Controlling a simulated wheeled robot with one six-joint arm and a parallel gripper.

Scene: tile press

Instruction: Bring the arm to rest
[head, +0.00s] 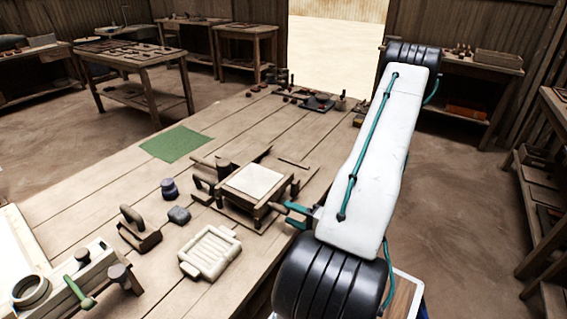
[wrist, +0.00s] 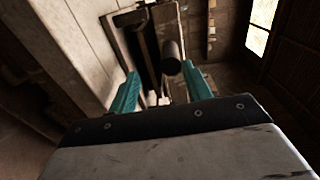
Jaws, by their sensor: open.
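My gripper (wrist: 162,95) shows in the wrist view as two teal fingers spread well apart, with nothing held between them. In the head view, my gripper (head: 292,215) has its teal fingers beside the right side of the small wooden press (head: 262,202), partly hidden by my white arm link. A dark round handle end shows just beyond the fingers in the wrist view. Whether the fingers touch the press, I cannot tell. The press has a pale square top and stands on the plank table.
Other benches (head: 135,58) line the walls. Open floor (head: 450,190) lies right of my arm.

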